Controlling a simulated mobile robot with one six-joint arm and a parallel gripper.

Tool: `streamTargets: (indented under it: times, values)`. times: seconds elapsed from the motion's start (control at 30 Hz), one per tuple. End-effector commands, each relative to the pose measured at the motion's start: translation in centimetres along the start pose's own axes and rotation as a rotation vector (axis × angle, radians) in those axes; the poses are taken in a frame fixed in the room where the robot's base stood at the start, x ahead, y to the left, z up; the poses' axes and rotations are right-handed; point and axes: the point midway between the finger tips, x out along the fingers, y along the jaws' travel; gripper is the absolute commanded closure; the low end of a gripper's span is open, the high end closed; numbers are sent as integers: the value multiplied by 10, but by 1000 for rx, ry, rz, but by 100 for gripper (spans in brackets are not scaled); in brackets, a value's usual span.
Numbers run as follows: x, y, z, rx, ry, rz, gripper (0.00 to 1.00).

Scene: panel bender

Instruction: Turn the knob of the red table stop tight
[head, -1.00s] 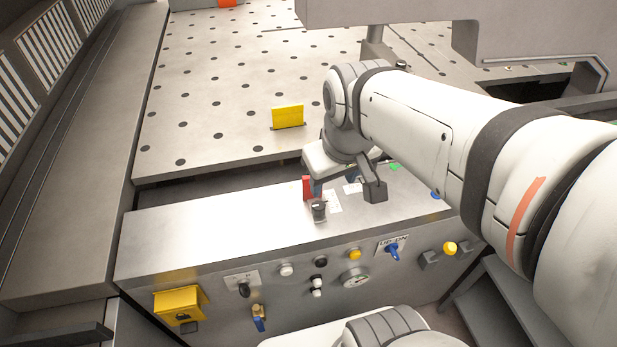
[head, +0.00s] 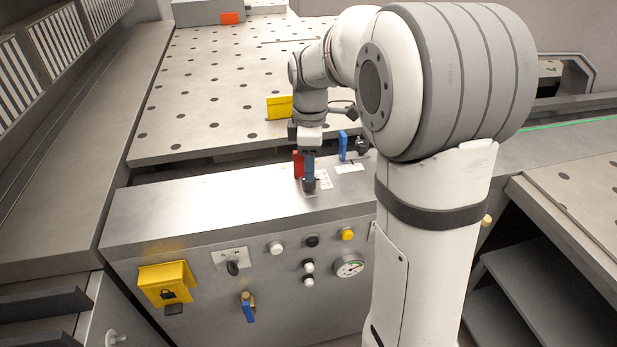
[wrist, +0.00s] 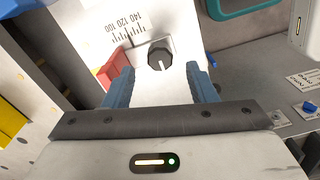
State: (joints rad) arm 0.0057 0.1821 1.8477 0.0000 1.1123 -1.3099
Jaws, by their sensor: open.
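The red table stop (head: 298,163) stands on the front ledge of the machine, and its red block (wrist: 112,68) is left of centre in the wrist view. Its dark round knob (wrist: 160,60) has a white pointer line and sits beside the red block. In the head view the knob (head: 309,185) is a small dark shape under my fingers. My gripper (wrist: 161,73) is open, with its blue fingers on either side of the knob, which shows beyond the fingertips. I cannot tell whether they touch it. In the head view my gripper (head: 309,168) points down and partly hides the stop.
A blue stop (head: 343,145) with a black knob (head: 361,146) stands to the right. A yellow stop (head: 279,107) is behind on the perforated table (head: 200,90). The front panel (head: 210,290) carries several buttons, switches and a gauge (head: 349,265). The ledge's left part is clear.

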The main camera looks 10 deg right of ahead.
Motion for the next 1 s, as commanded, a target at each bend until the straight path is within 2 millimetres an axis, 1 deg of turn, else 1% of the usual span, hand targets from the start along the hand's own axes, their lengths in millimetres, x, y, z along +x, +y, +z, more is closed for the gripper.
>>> streamTargets:
  times: [0.03, 0.1, 0.2, 0.3, 0.43, 0.63, 0.67, 1.0]
  values:
    - [10, 0, 0, 0, -1, -4, 48]
    - [21, -1, 0, 0, -1, -4, 48]
    - [34, 0, 0, 0, -1, -2, 48]
    - [43, -1, 0, 0, 0, -1, 48]
    - [47, 0, -1, 0, 0, 0, 48]
    - [47, -1, -1, 0, 0, 1, 48]
    - [47, -1, -1, 0, 0, 1, 50]
    - [47, -1, -2, -1, 0, 1, 78]
